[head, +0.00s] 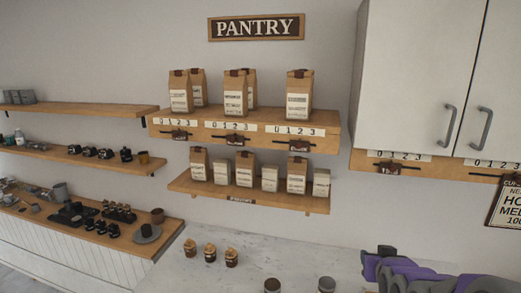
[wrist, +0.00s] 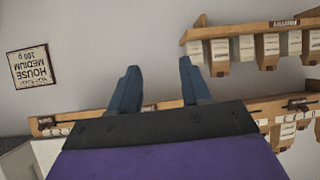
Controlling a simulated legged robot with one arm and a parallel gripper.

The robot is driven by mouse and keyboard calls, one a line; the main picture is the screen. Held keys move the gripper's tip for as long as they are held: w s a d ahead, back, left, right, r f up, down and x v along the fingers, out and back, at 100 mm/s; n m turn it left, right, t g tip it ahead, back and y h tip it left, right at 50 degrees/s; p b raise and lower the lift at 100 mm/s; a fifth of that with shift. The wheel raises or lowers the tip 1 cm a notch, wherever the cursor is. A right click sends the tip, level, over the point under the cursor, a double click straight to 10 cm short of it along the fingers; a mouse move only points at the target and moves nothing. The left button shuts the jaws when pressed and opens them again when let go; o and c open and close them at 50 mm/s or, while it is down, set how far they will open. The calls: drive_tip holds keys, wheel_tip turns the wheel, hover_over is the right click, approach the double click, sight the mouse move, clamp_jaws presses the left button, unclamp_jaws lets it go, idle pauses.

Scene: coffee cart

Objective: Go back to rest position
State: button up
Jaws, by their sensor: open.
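My gripper (wrist: 158,67) shows in the wrist view with two blue fingers spread apart. Nothing is between them; only bare wall and part of a wooden rail lie behind. In the head view, my purple and grey arm (head: 415,272) is low at the right, above the counter's right end. The fingers cannot be made out clearly there. The wrist picture is upside down, with the sign and shelves inverted.
A pale counter (head: 190,272) holds small jars (head: 210,253) and dark cups (head: 327,284). Pantry shelves (head: 322,204) with coffee bags (head: 299,94) hang on the wall. White cabinets (head: 415,75) are at upper right. A hanging sign (head: 507,203) is at the right edge.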

drive_tip(key=s+a+f+g+b, duration=0.3)
drive_tip(key=s+a+f+g, duration=0.1)
drive_tip(key=s, duration=0.7)
drive_tip(key=s+a+f+n+g+y+b, duration=0.1)
drive_tip(key=s+a+f+g+b, duration=0.3)
drive_tip(key=s+f, duration=0.4)
drive_tip(key=s+a+f+n+g+y+b, duration=0.1)
drive_tip(key=s+a+f+g+b, duration=0.3)
drive_tip(key=s, duration=1.1)
drive_tip(key=a+f+g, duration=0.1)
drive_tip(key=a+f, duration=0.2)
drive_tip(key=shift+a+g, duration=0.2)
drive_tip(key=shift+g, duration=0.1)
